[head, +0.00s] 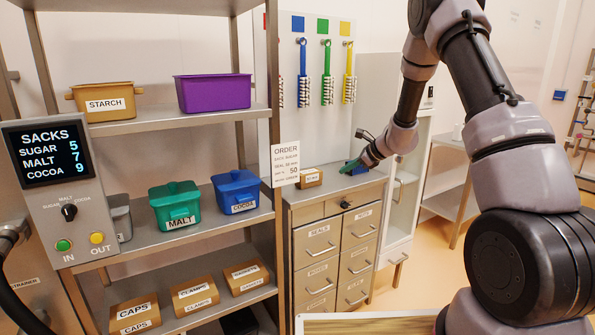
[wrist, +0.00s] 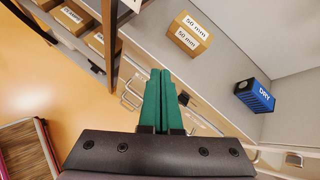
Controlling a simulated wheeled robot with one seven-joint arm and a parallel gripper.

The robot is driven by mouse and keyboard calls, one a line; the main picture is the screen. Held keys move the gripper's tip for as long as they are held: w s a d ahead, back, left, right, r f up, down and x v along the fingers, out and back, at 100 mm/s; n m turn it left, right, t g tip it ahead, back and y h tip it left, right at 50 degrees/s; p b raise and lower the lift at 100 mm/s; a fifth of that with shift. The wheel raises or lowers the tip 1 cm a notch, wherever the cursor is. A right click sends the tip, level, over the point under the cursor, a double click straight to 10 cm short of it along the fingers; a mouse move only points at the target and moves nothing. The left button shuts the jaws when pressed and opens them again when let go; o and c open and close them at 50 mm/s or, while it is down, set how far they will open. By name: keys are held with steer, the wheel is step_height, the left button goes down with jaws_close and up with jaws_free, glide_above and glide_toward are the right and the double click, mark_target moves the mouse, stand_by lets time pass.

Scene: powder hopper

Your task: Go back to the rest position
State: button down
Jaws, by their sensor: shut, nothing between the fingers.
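My gripper (head: 349,166) is at the end of my arm, over the top of the grey drawer cabinet (head: 330,189). In the wrist view its two green fingers (wrist: 160,100) lie side by side, closed, with nothing between them. A small cardboard box (head: 311,178) stands on the cabinet top, to the left of the gripper and apart from it. In the wrist view this box reads "50 mm" (wrist: 188,34).
A metal shelf rack at left holds a purple bin (head: 213,93), a starch bin (head: 104,101), a green malt bin (head: 175,206), a blue cocoa bin (head: 237,191) and several cardboard boxes. A sacks display (head: 47,152) stands in front. Brushes hang behind the cabinet.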

steer(key=s+a+r+n+g, duration=0.15)
steer(key=s+r+n, duration=0.85)
steer(key=s+r, duration=1)
steer(key=s+d+r+n+t+h, duration=0.1)
steer(key=s+d+r+n+h, duration=0.1)
steer(key=s, duration=0.8)
steer(key=s+d+r+n+h, duration=0.3)
steer(key=s+d+r+n, duration=0.2)
steer(key=s, duration=0.6)
steer(key=shift+d+n+t, duration=0.35)
steer(key=shift+d+n, duration=0.25)
